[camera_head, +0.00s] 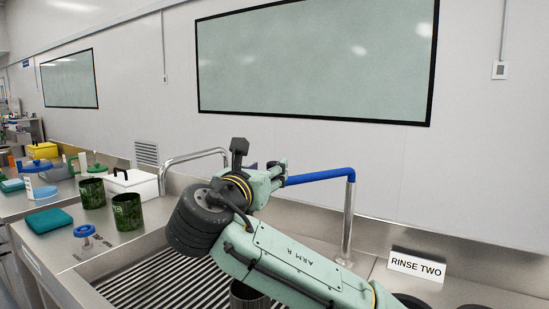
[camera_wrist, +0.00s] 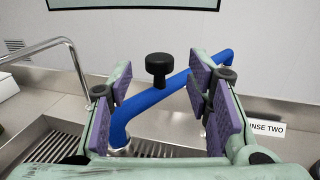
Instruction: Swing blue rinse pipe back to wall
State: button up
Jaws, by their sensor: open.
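The blue rinse pipe (camera_head: 320,176) is a bent arm on an upright metal post (camera_head: 348,215) by the back wall. In the head view it runs left from the post top, and my gripper hides its left part. In the wrist view the blue pipe (camera_wrist: 155,98) slants from upper right to lower left, where it bends down to a metal end over the grate. A black knob (camera_wrist: 160,66) shows by its middle. My gripper (camera_head: 277,170) is open, with purple pads on either side of the knob and pipe (camera_wrist: 160,82). I cannot tell whether a pad touches the pipe.
A slatted sink grate (camera_head: 140,291) lies below my arm. A chrome pipe (camera_head: 195,155) stands at the back left. A RINSE TWO sign (camera_head: 417,265) is right of the post. Green cups (camera_head: 128,212), a white box (camera_head: 134,184) and a teal block (camera_head: 48,221) stand left.

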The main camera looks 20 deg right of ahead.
aim_at(271, 165)
jog(key=p+x, duration=0.1)
jog(key=x, duration=0.4)
jog(key=shift+w+d, duration=0.15)
jog(key=shift+c, duration=0.5)
grip_shut()
